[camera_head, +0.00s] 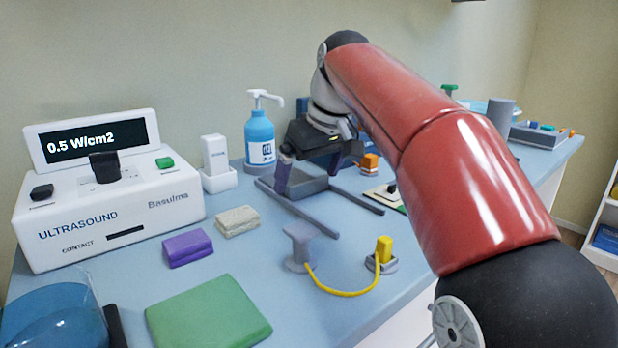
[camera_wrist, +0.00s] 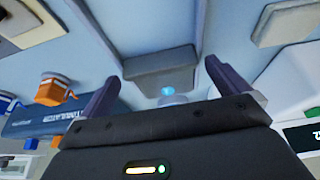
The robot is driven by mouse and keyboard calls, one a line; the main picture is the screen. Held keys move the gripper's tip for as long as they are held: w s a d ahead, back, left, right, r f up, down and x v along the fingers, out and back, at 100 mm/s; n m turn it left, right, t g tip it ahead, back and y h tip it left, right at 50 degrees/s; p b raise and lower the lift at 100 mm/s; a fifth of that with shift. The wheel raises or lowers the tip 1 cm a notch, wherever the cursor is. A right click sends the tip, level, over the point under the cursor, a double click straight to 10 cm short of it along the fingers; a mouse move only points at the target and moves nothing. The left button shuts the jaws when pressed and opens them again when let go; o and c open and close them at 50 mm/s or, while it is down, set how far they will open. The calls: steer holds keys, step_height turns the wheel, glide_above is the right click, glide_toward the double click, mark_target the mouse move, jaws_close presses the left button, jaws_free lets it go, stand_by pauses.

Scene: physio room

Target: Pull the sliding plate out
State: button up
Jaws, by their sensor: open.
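The sliding plate (camera_head: 306,188) is a grey piece with a raised bar along its front edge, between two dark rails (camera_head: 312,215) on the blue table. In the wrist view the grey plate (camera_wrist: 160,62) lies between and just past the fingertips. My gripper (camera_head: 309,180) is open, with one dark purple finger toward each side of the plate. It also shows in the wrist view (camera_wrist: 163,72), with nothing clasped between its fingers. I cannot tell whether the fingers touch the plate. My gripper body hides the plate's back part in the head view.
The gel pump bottle (camera_head: 260,138) stands behind, left of my gripper. A grey post (camera_head: 298,245) with a yellow cord stands in front of the rails. The ultrasound unit (camera_head: 110,205) and green pad (camera_head: 208,313) are at left.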

steer(key=shift+w+f, duration=0.1)
steer(key=shift+f, duration=0.25)
steer(key=c, duration=1.3)
steer(key=shift+o, duration=0.2)
steer(key=s+d+b, duration=0.1)
steer(key=s+d, duration=0.1)
steer(key=s, duration=0.1)
steer(key=s+d+b, duration=0.1)
steer(key=s+d, duration=0.1)
steer(key=s, duration=0.2)
steer(key=s+d+b, duration=0.1)
steer(key=s+d, duration=0.2)
steer(key=shift+s+r, duration=0.1)
steer(key=shift+s, duration=0.15)
steer(key=o, duration=1.3)
steer(key=shift+c, duration=0.2)
